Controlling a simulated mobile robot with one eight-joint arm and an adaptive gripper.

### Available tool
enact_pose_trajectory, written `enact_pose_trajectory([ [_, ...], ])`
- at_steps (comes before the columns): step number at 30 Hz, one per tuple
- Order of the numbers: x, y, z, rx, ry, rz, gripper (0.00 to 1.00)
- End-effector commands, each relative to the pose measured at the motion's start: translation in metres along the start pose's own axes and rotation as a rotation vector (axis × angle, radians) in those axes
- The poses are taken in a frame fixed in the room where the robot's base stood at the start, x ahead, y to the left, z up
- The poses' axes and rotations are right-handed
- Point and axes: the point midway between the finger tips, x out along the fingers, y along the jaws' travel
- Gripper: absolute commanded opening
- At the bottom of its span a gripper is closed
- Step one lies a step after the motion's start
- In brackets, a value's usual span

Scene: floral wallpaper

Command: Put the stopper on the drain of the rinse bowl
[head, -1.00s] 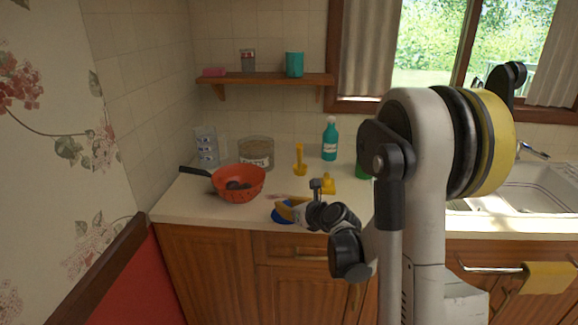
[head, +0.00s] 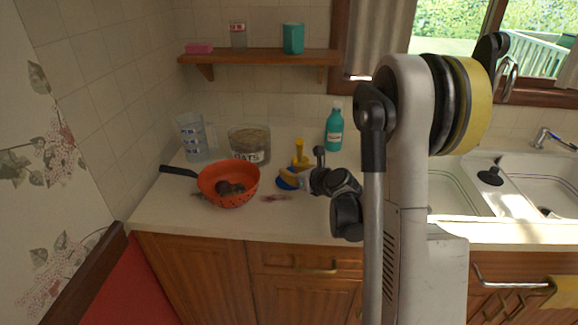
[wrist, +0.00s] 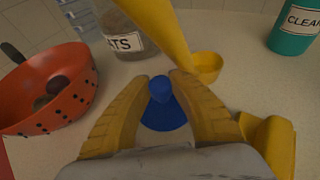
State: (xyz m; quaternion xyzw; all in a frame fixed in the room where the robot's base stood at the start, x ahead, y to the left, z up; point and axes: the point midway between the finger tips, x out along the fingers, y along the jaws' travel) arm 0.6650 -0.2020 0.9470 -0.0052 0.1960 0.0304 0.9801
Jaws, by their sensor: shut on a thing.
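My gripper (wrist: 162,88) is shut on a blue stopper (wrist: 166,117), a disc with a round knob, low over or on the counter; I cannot tell if it touches. In the head view the blue disc (head: 285,184) shows partly under my gripper (head: 294,176). The double sink is at the right, its left basin (head: 452,194) partly hidden by my arm and its right basin (head: 540,180) cut by the picture edge. A black round piece with a knob (head: 490,177) sits on the sink between them. No drain is clearly visible.
A red colander (head: 228,188) with dark items stands left of my gripper. An oats jar (head: 249,146), a clear measuring jug (head: 193,137), a yellow scoop (head: 299,157) and a teal bottle (head: 334,130) stand behind. A yellow piece (wrist: 268,145) lies close at right.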

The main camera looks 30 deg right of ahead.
Motion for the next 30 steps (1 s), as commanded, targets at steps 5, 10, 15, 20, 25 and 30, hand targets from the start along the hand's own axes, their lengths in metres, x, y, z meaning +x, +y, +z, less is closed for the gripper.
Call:
enact_pose_trajectory([
  [5,-0.002,0.0,-0.005,0.001,0.0,-0.001,0.0],
  [10,-0.001,0.0,-0.008,0.001,0.0,-0.001,0.0],
  [15,-0.001,0.0,-0.007,0.001,0.0,-0.001,0.3],
  [20,-0.001,0.0,-0.007,0.001,0.0,-0.002,0.3],
  [25,-0.012,-0.001,-0.004,0.002,0.0,-0.004,0.3],
  [30,-0.049,-0.002,-0.002,0.004,0.0,-0.005,0.3],
])
